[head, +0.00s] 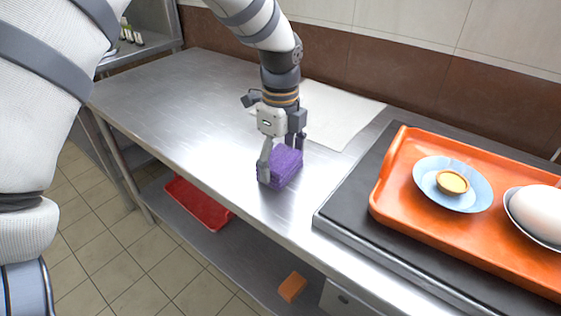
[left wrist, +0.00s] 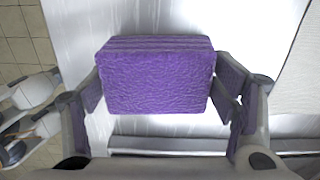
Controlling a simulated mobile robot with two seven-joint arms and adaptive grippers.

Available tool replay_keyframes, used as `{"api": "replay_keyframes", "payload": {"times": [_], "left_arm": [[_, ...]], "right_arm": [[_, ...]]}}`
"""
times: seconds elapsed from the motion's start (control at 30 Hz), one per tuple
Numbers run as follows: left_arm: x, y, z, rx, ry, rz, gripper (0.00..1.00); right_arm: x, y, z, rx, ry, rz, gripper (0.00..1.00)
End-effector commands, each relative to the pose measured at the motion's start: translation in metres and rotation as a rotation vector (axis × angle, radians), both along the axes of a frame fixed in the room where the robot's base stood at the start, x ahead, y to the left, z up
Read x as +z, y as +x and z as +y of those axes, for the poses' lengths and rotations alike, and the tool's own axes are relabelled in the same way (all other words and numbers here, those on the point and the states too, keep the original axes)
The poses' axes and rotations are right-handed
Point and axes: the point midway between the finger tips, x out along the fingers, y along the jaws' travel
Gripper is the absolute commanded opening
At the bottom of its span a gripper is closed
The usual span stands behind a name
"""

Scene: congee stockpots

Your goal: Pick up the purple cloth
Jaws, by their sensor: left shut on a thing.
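The purple cloth (head: 281,168) is a folded, thick block with layered edges, at the steel counter in the head view. My left gripper (head: 282,158) comes down over it from above, with a finger on either side. In the left wrist view the cloth (left wrist: 155,80) lies between the two fingers (left wrist: 158,98), which press on its left and right sides. The gripper is shut on it. I cannot tell whether the cloth still touches the counter. My right gripper is not in view.
The steel counter (head: 190,110) is clear to the left. A pale sheet (head: 335,115) lies behind the gripper. To the right, a dark slab (head: 345,205) bears an orange tray (head: 400,207) with a blue plate (head: 430,188) and a bowl (head: 513,213). A red tray (head: 198,203) sits on the lower shelf.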

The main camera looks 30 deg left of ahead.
Motion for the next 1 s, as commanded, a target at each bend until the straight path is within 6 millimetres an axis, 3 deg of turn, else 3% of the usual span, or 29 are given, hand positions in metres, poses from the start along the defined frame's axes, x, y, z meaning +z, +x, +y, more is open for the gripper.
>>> {"api": "replay_keyframes", "payload": {"times": [0.13,0.33,0.4,0.6,0.7,1.0], "left_arm": [[0.03,0.002,0.0,0.0,0.0,-0.01,0.5],[0.093,-0.037,-0.028,-0.003,0.001,-0.024,0.5],[0.105,-0.055,-0.041,-0.005,0.001,-0.021,0.5],[0.117,-0.095,-0.072,-0.003,0.001,-0.004,0.5],[0.122,-0.105,-0.08,-0.001,0.0,-0.002,0.5],[0.125,-0.112,-0.085,0.001,0.0,-0.001,0.5]], "right_arm": [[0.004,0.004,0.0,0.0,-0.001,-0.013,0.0],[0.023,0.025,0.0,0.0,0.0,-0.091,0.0],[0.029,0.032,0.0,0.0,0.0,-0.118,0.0],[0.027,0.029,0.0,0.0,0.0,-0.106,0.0],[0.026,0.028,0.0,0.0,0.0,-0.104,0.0],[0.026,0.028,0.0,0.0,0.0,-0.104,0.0]]}}
